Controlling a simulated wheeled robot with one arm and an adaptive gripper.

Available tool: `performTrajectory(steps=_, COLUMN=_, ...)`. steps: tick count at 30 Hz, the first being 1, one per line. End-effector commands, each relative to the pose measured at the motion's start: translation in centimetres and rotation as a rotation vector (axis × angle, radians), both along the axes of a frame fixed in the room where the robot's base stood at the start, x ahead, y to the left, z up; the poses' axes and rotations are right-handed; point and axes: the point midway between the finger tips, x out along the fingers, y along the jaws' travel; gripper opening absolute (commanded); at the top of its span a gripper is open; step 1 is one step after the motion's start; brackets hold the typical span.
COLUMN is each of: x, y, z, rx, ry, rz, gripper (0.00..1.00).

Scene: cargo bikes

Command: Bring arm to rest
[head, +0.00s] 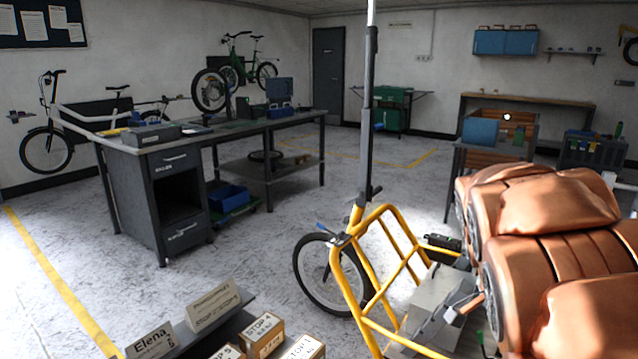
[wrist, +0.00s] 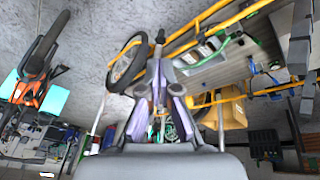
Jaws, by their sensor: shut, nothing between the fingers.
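My gripper (wrist: 157,75) reaches up from the bottom middle of the wrist view, with its two fingers drawn together and nothing held between them. In the head view I cannot make out the gripper for certain. A cargo bike with a yellow tubular frame (head: 398,228) stands at the right of the head view, its small black wheel (head: 322,275) towards the left. In the wrist view the bike's wheel (wrist: 127,62) is left of the fingers, and a yellow rail (wrist: 225,25) runs to the upper right. Whether the gripper touches the bike cannot be told.
Small labelled boxes (head: 262,335) and name signs (head: 150,342) are at the near bottom edge. The floor between bench and cargo bike is open.

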Motion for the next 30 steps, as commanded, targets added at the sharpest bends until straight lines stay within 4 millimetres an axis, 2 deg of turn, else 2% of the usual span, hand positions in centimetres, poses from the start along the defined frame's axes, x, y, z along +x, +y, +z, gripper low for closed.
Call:
performTrajectory(steps=1, x=-1.2, y=1.2, z=2.6, rx=0.027, ry=0.018, rz=0.062, gripper=0.00)
performTrajectory(steps=15, x=-12.7, y=10.6, z=11.4, rx=0.276, ry=0.192, rz=0.737, gripper=0.00)
performTrajectory(steps=24, x=-19.9, y=15.6, z=15.2, rx=0.410, ry=0.270, rz=1.187, gripper=0.00)
performTrajectory(steps=30, x=-22.4, y=17.0, z=15.8, rx=0.453, ry=0.296, rz=1.342, gripper=0.00)
